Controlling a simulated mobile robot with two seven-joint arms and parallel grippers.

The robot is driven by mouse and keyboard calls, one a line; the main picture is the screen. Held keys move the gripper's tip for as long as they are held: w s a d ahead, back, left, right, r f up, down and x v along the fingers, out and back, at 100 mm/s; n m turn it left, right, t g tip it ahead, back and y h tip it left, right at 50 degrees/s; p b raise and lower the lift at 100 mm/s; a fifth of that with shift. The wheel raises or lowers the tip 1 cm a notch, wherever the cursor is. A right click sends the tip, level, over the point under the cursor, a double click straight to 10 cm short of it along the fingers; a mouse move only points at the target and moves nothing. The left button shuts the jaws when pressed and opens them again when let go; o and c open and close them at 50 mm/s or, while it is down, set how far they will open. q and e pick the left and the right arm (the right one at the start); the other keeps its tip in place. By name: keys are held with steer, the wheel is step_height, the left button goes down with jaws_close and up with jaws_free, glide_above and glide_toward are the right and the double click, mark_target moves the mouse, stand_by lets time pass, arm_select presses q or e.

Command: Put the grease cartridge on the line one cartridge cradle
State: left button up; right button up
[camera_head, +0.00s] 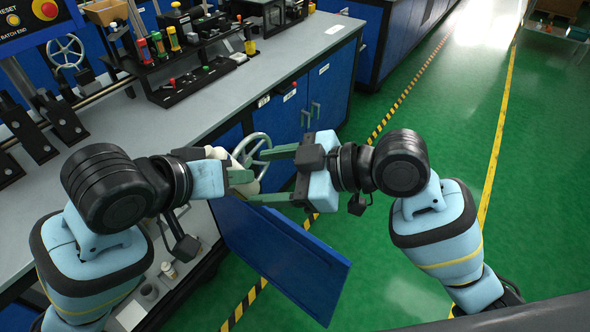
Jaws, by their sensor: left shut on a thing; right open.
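A cream-white cylinder (217,153), which looks like the grease cartridge, is partly hidden behind my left gripper (240,177). The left gripper is shut on it, in front of the bench's end. My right gripper (258,177) is open, its two green fingers pointing left, one above and one below the level of the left fingertips. I cannot tell whether the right fingers touch the cylinder. I cannot tell which fixture is the line one cradle; black upright holders (60,118) stand on the bench at far left.
The grey bench (225,92) carries a rack of coloured-handled tools (158,45) and a black tray (190,80). Small containers (168,270) sit at lower left. Green floor at right is clear.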

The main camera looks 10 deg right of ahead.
steer(key=x, duration=0.6)
steer(key=shift+a, duration=0.25)
steer(key=c, duration=1.1)
arm_select(q)
steer(key=o, duration=1.2)
steer(key=shift+c, duration=0.2)
arm_select(e)
steer(key=shift+c, duration=0.3)
